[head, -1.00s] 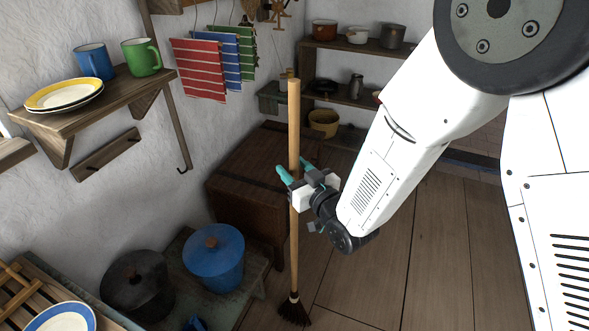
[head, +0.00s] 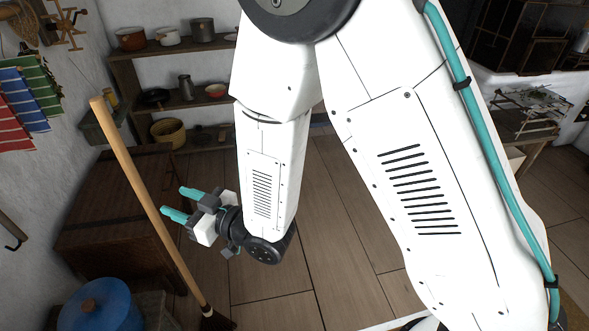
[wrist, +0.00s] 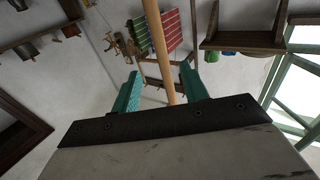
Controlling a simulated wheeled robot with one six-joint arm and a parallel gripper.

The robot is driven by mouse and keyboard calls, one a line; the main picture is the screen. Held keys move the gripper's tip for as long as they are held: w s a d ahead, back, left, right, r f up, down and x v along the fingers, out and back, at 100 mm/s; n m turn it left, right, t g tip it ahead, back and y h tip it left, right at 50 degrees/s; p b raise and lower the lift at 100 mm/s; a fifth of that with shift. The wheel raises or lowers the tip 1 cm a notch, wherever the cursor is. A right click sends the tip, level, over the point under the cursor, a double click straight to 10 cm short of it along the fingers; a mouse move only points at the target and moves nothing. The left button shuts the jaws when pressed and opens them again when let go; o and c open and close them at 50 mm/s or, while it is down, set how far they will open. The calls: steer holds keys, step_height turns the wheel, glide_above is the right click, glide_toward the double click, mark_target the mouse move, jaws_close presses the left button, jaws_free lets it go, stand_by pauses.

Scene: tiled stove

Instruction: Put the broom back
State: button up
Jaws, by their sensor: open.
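The broom has a long pale wooden handle (head: 140,182) and a dark brush head (head: 217,318) at the floor, partly cut off by the lower picture edge. The handle slants in the head view, its top to the left. I cannot tell whether it rests against anything. My gripper (head: 174,201) is open, its two teal fingers pointing left, with the tips just right of the handle and apparently clear of it. In the wrist view, the handle (wrist: 158,50) runs upward in the gap seen between the spread fingers (wrist: 163,93).
A brown wooden chest (head: 110,215) stands behind the broom. A blue lidded pot (head: 100,305) is at lower left. A dark hook (head: 12,240) shows at the left edge. Shelves with pots (head: 170,48) are at the back. Bare floor (head: 340,230) lies to the right.

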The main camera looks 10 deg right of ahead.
steer(key=w+d+r+m+h, duration=0.2)
steer(key=w+d+r+h, duration=0.15)
steer(key=d, duration=0.25)
steer(key=w+d+r+m+h, duration=0.1)
steer(key=w+d+r+h, duration=0.1)
steer(key=w+d+h, duration=0.3)
steer(key=s+d+r+m+g+h, duration=0.1)
steer(key=s+d+r+m+h, duration=0.1)
steer(key=d, duration=0.5)
steer(key=s+d+r+m+g+h, duration=0.1)
steer(key=s+d+r+h, duration=0.15)
steer(key=d, duration=0.55)
steer(key=s+d+r+m+g, duration=0.1)
steer(key=s+d, duration=0.3)
steer(key=s, duration=0.4)
steer(key=s+d+r+m+g+h, duration=0.1)
steer(key=s+d+r+m+g, duration=0.1)
steer(key=s, duration=0.6)
steer(key=s+d+r+m+g+h, duration=0.1)
steer(key=s+d+r+m+g, duration=0.1)
steer(key=s+d, duration=0.4)
steer(key=s+r+g, duration=0.1)
steer(key=s+g, duration=0.1)
steer(key=s, duration=0.1)
steer(key=shift+d, duration=0.4)
